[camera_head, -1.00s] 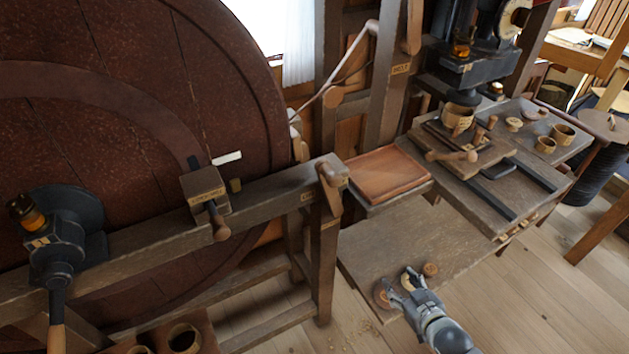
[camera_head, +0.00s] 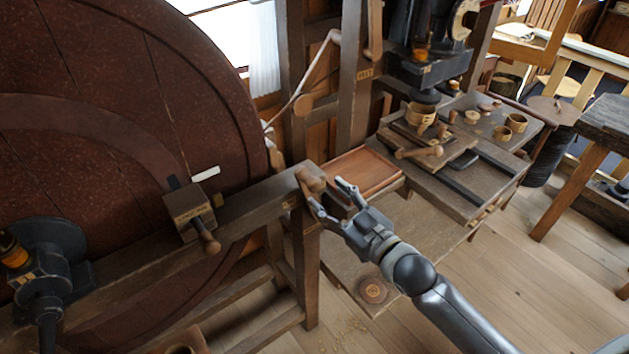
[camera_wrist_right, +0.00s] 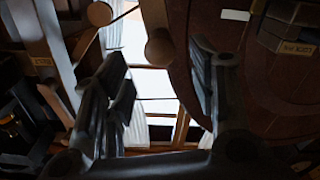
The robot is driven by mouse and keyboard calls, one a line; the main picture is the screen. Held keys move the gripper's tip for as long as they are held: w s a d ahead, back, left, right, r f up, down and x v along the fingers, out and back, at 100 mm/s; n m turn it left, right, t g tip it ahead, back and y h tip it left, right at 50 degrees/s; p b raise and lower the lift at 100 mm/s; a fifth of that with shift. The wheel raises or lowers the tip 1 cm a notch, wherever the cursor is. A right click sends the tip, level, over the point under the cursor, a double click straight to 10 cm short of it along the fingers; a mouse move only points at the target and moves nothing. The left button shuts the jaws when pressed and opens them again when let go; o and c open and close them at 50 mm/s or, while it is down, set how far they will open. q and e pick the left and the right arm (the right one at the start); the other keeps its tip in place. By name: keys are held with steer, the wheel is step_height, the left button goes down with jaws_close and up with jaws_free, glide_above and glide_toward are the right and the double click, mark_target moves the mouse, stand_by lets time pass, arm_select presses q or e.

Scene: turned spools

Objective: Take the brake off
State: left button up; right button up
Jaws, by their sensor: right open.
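A wooden handle (camera_head: 311,180) sits on the end of the heavy beam (camera_head: 262,195) beside the big dark red wheel (camera_head: 120,110); a small label there is too small to read. No part is legibly marked as the brake. My right gripper (camera_head: 330,196) is open and empty, its fingers close to the handle on its right side; I cannot tell if they touch. In the right wrist view, a round wooden knob (camera_wrist_right: 160,47) shows between and beyond the open fingers (camera_wrist_right: 165,85). My left gripper is not in view.
A block with a wooden knob (camera_head: 190,211) is mounted on the beam. Behind the gripper are a reddish tray (camera_head: 360,171) and a lever with a pale rod (camera_head: 318,72). A press bench (camera_head: 487,165) with small wooden cups stands right.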

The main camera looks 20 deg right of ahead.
mark_target(318, 188)
steer(key=p+x, duration=0.1)
steer(key=x, duration=0.5)
jaws_close()
stand_by(0.3)
